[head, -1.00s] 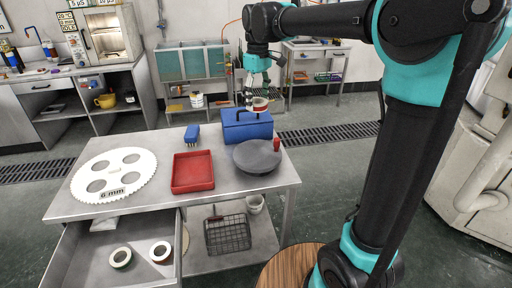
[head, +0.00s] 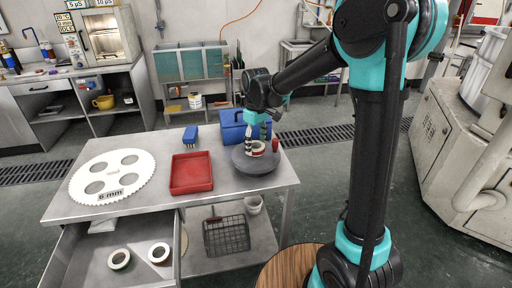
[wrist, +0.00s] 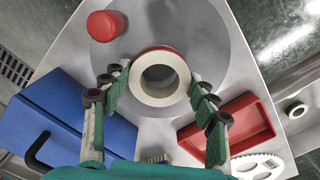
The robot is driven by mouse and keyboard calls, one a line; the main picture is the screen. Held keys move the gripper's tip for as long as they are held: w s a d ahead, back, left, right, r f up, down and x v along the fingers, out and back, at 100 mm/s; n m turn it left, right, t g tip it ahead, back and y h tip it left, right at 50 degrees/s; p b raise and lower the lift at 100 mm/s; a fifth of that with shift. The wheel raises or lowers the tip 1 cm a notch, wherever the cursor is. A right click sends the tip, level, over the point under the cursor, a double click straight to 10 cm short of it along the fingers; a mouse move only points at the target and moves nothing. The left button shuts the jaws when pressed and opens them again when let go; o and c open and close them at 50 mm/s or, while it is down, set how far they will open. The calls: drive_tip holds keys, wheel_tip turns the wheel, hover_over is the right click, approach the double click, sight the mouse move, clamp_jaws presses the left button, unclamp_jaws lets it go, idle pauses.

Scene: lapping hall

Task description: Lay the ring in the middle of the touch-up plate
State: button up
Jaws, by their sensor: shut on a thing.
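The ring (wrist: 160,100) is cream with a red band and a round hole. My gripper (wrist: 158,92) is shut on it, one finger at each side. In the head view the ring (head: 258,151) is upright between the fingers of my gripper (head: 257,146), over the plate. The touch-up plate (head: 256,165) is a dark grey disc with a red knob at its right edge. In the wrist view the plate (wrist: 205,38) lies behind the ring, which overlaps its lower part. I cannot tell whether the ring touches the plate.
The red knob (wrist: 105,25) stands near the plate's rim. A white toothed disc (head: 113,175) lies far left. An open drawer (head: 95,262) holds two other rings.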

drive_tip(key=shift+f, duration=0.6)
drive_tip(key=o, duration=1.3)
drive_tip(key=shift+f, duration=0.1)
drive_tip(key=shift+o, duration=0.2)
wheel_tip(320, 180, up, 12)
drive_tip(key=s+d+f+m+t, duration=0.2)
drive_tip(key=s+d+f+m, duration=0.3)
drive_tip(key=s+d+f, duration=0.4)
drive_tip(key=s+d+f+m+t, duration=0.2)
drive_tip(key=s+d+f+m, duration=0.3)
drive_tip(key=s+d+f, duration=0.4)
drive_tip(key=s+d, duration=0.1)
drive_tip(key=d, duration=0.4)
drive_tip(key=shift+s+d+f+m, duration=0.15)
drive_tip(key=shift+d+m, duration=0.15)
drive_tip(key=shift+d, duration=0.05)
